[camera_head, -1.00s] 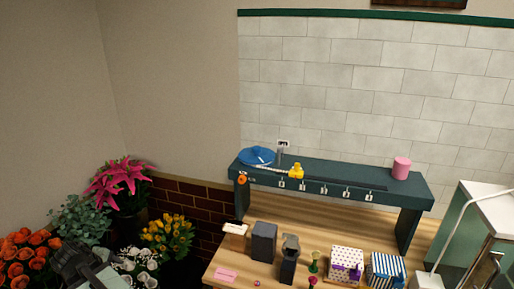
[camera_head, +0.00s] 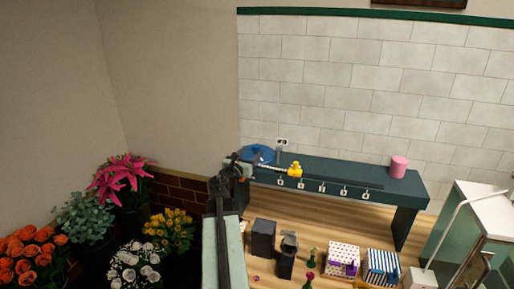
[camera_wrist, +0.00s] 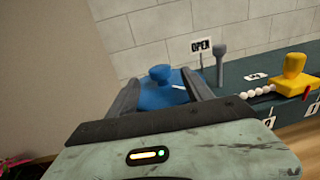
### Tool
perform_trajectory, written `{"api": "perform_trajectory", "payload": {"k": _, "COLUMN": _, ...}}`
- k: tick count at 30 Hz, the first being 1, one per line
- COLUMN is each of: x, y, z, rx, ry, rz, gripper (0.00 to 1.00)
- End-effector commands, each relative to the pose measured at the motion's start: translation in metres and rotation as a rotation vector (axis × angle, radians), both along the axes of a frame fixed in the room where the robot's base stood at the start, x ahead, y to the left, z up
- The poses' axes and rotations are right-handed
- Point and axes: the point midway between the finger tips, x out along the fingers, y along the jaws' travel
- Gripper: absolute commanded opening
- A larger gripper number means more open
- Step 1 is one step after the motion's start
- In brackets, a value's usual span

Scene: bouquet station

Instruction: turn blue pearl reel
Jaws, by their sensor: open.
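The blue pearl reel (camera_head: 259,153) sits at the left end of the dark teal shelf, partly hidden by my arm in the head view. In the wrist view the reel (camera_wrist: 160,97) is a blue disc with a raised round knob on top. My gripper (camera_head: 232,160) is at the shelf's left end, beside the reel. In the wrist view my gripper (camera_wrist: 162,88) is open, with its two fingers either side of the knob in the picture. Whether they touch the reel I cannot tell. A string of white pearls (camera_wrist: 258,91) runs to a yellow slider (camera_wrist: 292,78).
A grey post and an "OPEN" sign (camera_wrist: 201,46) stand behind the reel, close to the right finger. A pink cylinder (camera_head: 398,167) stands on the shelf's right end. Flowers (camera_head: 125,178) fill the left side.

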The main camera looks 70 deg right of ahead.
Motion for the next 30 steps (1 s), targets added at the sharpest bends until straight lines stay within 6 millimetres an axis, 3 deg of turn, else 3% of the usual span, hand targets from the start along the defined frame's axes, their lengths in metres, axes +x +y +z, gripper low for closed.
{"api": "perform_trajectory", "payload": {"k": 9, "x": -0.002, "y": -0.059, "z": 0.000, "rx": 0.001, "ry": -0.002, "rz": -0.002, "gripper": 0.59}}
{"api": "perform_trajectory", "payload": {"k": 18, "x": -0.004, "y": -0.067, "z": 0.000, "rx": 0.001, "ry": -0.002, "rz": -0.001, "gripper": 0.59}}
{"api": "perform_trajectory", "payload": {"k": 19, "x": -0.004, "y": -0.067, "z": 0.000, "rx": 0.001, "ry": -0.002, "rz": -0.001, "gripper": 0.56}}
{"api": "perform_trajectory", "payload": {"k": 25, "x": -0.005, "y": -0.067, "z": 0.000, "rx": 0.001, "ry": -0.002, "rz": -0.002, "gripper": 0.01}}
{"api": "perform_trajectory", "payload": {"k": 30, "x": -0.005, "y": -0.067, "z": 0.000, "rx": 0.001, "ry": -0.002, "rz": -0.002, "gripper": 0.00}}
